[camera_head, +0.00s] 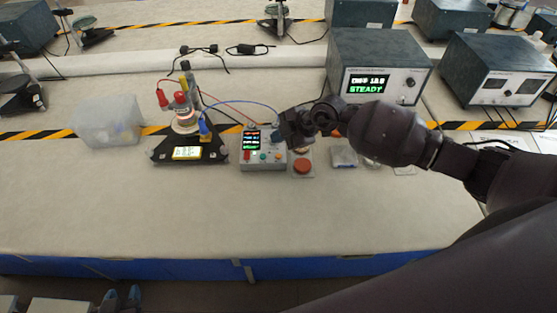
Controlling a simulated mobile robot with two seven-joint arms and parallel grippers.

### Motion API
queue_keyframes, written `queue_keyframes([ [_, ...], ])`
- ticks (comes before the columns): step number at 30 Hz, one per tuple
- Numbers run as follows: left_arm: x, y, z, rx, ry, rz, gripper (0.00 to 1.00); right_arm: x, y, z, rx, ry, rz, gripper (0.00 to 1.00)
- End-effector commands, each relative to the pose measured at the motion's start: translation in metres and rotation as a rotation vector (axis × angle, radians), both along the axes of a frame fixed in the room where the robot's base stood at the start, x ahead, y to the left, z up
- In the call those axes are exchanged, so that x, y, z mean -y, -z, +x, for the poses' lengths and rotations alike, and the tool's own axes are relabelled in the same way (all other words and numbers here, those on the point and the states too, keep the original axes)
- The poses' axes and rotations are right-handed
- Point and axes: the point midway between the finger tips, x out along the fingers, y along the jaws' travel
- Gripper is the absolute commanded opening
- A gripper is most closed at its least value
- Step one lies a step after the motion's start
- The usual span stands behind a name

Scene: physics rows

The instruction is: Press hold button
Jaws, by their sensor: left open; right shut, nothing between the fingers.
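A small grey control box (275,163) sits on the table in the middle, with a dark display (251,139) and a row of small coloured buttons (263,156) on its front. The labels are too small to tell which one is the hold button. A larger orange-red round button (303,166) sits on a plate just right of the box. My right gripper (284,136) comes in from the right and is shut and empty. In the picture it overlaps the box's upper right corner. I cannot tell whether it touches anything. My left gripper is not in view.
A black stand (160,155) with wires and a lit yellow display is left of the box. A clear bin (108,125) is farther left. A grey instrument reading STEADY (370,60) stands behind. Small packets (343,155) lie to the right. The table front (200,215) is clear.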

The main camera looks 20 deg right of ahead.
Motion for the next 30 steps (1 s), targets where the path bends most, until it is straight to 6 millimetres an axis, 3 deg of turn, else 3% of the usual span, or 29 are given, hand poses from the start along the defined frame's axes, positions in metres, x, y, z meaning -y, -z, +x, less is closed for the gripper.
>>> queue_keyframes([
  [6,0.000,0.028,-0.001,-0.010,0.002,0.001,0.43,0.000,0.025,-0.001,-0.004,-0.001,0.000,0.00],
  [15,0.000,0.031,-0.002,-0.012,0.002,0.001,0.43,0.000,0.043,0.000,-0.001,0.000,0.001,0.00],
  [30,0.000,0.032,-0.006,-0.019,0.000,0.001,0.43,0.000,0.044,0.000,0.000,0.000,0.000,0.00],
])
